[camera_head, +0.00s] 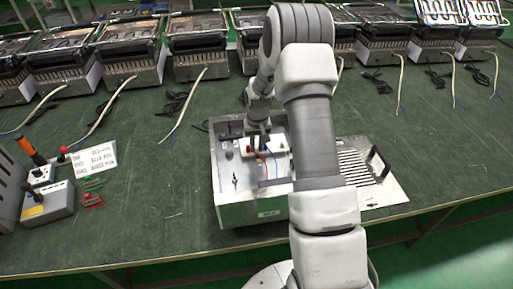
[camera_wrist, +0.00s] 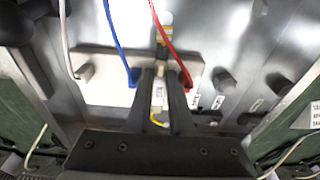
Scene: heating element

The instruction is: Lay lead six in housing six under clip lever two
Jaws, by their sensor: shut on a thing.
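The open metal housing (camera_head: 228,190) stands on the bench, and my arm hides its right part. A pale block (camera_head: 279,146) lies inside it; the same block (camera_wrist: 104,91) fills the middle of the wrist view. A blue lead (camera_wrist: 115,42) and a red lead (camera_wrist: 170,42) run down to this block on either side of my fingers. My gripper (camera_wrist: 162,88) is shut on a thin lead with a pale marked strip (camera_wrist: 158,92), mostly hidden between the fingers. A yellow end (camera_wrist: 158,123) shows below it. In the head view my gripper (camera_head: 258,147) is down inside the housing. I cannot tell which piece is clip lever two.
A slotted metal panel with a dark handle (camera_head: 398,190) lies right of the housing. A grey control box (camera_head: 48,203), an orange-handled tool (camera_head: 30,150) and a printed card (camera_head: 94,159) are at left. Several heater units (camera_head: 130,60) line the back. Dark posts (camera_wrist: 226,82) stand beside the block.

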